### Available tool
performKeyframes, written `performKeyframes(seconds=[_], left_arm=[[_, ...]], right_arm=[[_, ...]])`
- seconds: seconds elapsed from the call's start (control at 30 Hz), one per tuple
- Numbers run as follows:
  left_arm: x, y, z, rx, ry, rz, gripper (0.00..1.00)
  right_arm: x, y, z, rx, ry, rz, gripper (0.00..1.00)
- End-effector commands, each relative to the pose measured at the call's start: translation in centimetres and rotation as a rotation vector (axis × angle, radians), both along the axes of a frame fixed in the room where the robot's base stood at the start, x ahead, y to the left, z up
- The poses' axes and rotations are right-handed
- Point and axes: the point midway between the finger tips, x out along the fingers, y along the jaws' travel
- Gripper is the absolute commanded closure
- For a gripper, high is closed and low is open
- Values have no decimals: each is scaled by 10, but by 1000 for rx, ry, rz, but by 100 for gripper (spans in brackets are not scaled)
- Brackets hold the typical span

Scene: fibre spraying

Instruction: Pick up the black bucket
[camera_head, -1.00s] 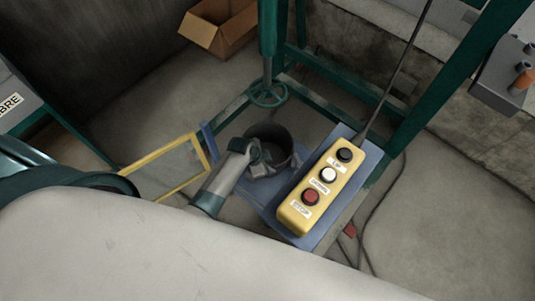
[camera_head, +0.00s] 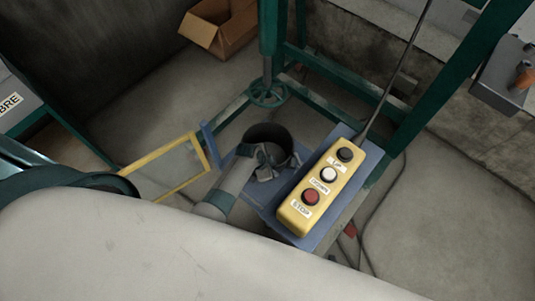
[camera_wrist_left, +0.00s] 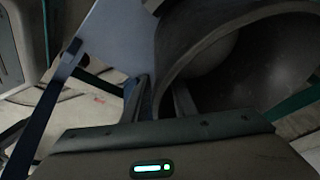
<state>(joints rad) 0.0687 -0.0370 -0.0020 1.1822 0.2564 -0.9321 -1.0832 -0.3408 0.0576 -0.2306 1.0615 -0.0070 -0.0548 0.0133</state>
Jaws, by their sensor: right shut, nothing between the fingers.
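The black bucket (camera_head: 268,133) stands upright on the blue platform in the middle of the head view. My left gripper (camera_head: 272,166) is at the near side of its rim and covers part of it. In the left wrist view the bucket (camera_wrist_left: 245,70) fills the upper right, with its open mouth showing. There the two fingers of my left gripper (camera_wrist_left: 160,98) stand apart, one on each side of the bucket's near wall. I cannot tell whether they touch it. My right gripper is not in view.
A yellow control box (camera_head: 322,188) with several buttons hangs close to the right of the bucket. A green frame with a handwheel (camera_head: 268,92) stands behind. A yellow-edged panel (camera_head: 168,168) is at the left, and an open cardboard box (camera_head: 218,30) lies at the back.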

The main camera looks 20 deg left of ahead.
Motion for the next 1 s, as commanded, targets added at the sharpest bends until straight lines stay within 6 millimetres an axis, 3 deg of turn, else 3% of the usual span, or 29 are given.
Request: performKeyframes(seconds=[0.03, 0.1, 0.13, 1.0], left_arm=[[0, 0, 0, 0, 0, 0, 80], [0, 0, 0, 0, 0, 0, 97], [0, 0, 0, 0, 0, 0, 100], [-1, 0, -1, 0, 1, 0, 100]], right_arm=[[-1, 0, 0, 0, 1, 0, 100], [-1, 0, -1, 0, 2, 0, 100], [-1, 0, -1, 0, 2, 0, 100], [-3, -2, -2, -3, 4, 1, 100]])
